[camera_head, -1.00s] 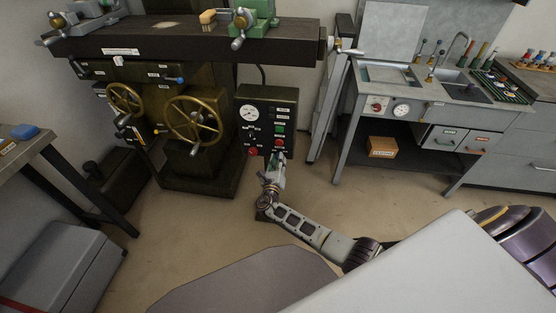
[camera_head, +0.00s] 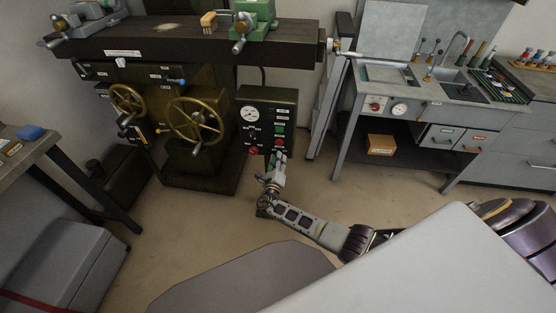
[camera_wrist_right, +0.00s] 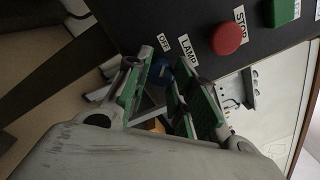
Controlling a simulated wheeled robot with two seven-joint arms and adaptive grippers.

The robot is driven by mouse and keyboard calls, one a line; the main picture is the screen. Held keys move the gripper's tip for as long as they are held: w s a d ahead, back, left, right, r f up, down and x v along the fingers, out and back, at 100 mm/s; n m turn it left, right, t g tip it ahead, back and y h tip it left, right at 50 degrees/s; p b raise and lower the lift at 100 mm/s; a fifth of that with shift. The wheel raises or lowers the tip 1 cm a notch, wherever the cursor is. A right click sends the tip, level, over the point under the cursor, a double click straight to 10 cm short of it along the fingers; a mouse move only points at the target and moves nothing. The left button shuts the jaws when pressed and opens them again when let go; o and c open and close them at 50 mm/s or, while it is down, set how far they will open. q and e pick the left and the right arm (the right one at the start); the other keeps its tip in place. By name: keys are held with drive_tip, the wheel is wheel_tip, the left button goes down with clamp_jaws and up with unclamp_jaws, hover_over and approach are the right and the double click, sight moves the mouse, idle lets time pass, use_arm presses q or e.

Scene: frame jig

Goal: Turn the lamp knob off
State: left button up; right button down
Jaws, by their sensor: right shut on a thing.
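The dark control panel (camera_head: 267,97) on the green machine carries a gauge, labels and buttons. In the right wrist view, the blue lamp knob (camera_wrist_right: 162,73) sits below the OFF label (camera_wrist_right: 166,43) and the LAMP label (camera_wrist_right: 188,52). My right gripper (camera_wrist_right: 162,65) has its green-padded fingers on either side of the knob and is shut on it. In the head view, the right gripper (camera_head: 278,160) is at the panel's lower edge, and the knob cannot be made out there. The knob's pointing direction cannot be read. My left gripper is out of view.
Brass handwheels (camera_head: 195,121) stand left of the panel. A sink bench (camera_head: 412,95) stands to the right. The floor in front is clear.

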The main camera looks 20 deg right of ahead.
idle(0.3)
drive_tip(key=c, duration=1.2)
unclamp_jaws()
drive_tip(key=v, duration=1.2)
drive_tip(key=shift+f, duration=0.1)
